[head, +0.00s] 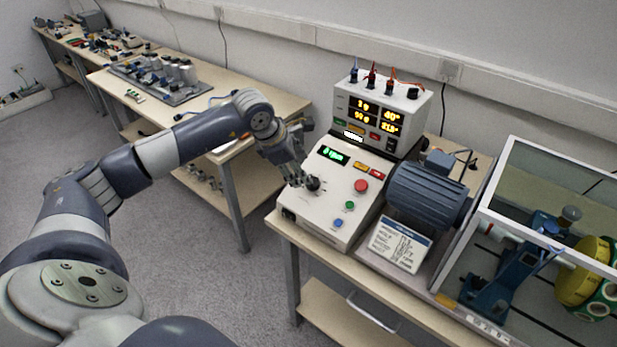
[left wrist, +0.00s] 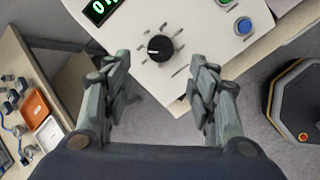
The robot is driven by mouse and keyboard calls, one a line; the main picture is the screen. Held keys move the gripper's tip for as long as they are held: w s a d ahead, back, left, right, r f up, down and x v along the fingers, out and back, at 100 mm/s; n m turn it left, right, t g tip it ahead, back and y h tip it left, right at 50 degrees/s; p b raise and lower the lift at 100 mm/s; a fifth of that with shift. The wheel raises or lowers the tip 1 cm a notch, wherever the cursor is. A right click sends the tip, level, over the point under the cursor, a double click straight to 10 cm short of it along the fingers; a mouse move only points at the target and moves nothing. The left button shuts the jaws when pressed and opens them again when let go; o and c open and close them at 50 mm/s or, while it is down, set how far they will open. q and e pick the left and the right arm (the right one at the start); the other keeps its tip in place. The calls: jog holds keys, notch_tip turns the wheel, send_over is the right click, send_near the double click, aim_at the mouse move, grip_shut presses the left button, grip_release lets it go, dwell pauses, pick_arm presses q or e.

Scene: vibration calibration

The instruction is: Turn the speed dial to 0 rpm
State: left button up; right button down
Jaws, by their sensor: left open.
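The speed dial (left wrist: 160,48) is a round black knob with a white pointer line on the white sloped panel of the control box (head: 330,205). In the head view the dial (head: 313,184) is partly beside my gripper's fingers. My left gripper (head: 298,172) is over the panel near the dial. In the left wrist view my left gripper (left wrist: 163,95) is open and empty, its fingers apart on either side below the dial, and no contact shows. The green display (head: 333,155) sits above the dial; it also shows partly in the left wrist view (left wrist: 98,10). My right gripper is not in view.
A red button (head: 361,186), a green button (head: 349,205) and a blue button (head: 338,223) lie right of the dial. A power supply (head: 381,112) stands behind, and a blue motor (head: 428,194) and sign (head: 400,244) stand to the right.

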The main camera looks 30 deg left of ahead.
pick_arm(q)
jog(key=p+x, duration=0.1)
jog(key=x, duration=0.6)
jog(key=shift+w+f, duration=0.2)
jog(key=shift+f, duration=0.05)
jog(key=c, duration=1.1)
